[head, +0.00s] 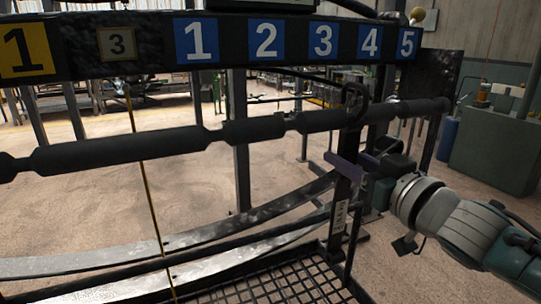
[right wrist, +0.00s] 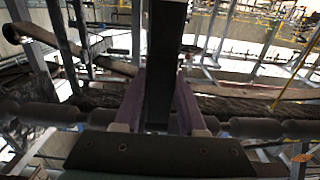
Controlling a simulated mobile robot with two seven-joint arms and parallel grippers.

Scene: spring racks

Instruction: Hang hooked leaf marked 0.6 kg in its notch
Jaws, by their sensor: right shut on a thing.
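The hooked leaf (head: 343,190) is a dark upright bar with a curved hook (head: 355,100) on top and a small pale label too small to read. My right gripper (head: 352,163) is shut on it, purple fingers on its upper part. The hook overlaps the dark notched rod (head: 120,150) below plates 3 and 4; I cannot tell whether it touches. In the right wrist view the leaf (right wrist: 165,70) stands between the purple fingers (right wrist: 160,105). Narrow notches show along the rod, one right of the hook. My left gripper is not in view.
Above the rod runs a dark beam with blue number plates 1 to 5 (head: 263,38), a yellow 1 (head: 25,50) and a small 3. Long curved metal leaves (head: 200,237) and a mesh grid (head: 275,280) lie below. A green cabinet (head: 495,150) stands right.

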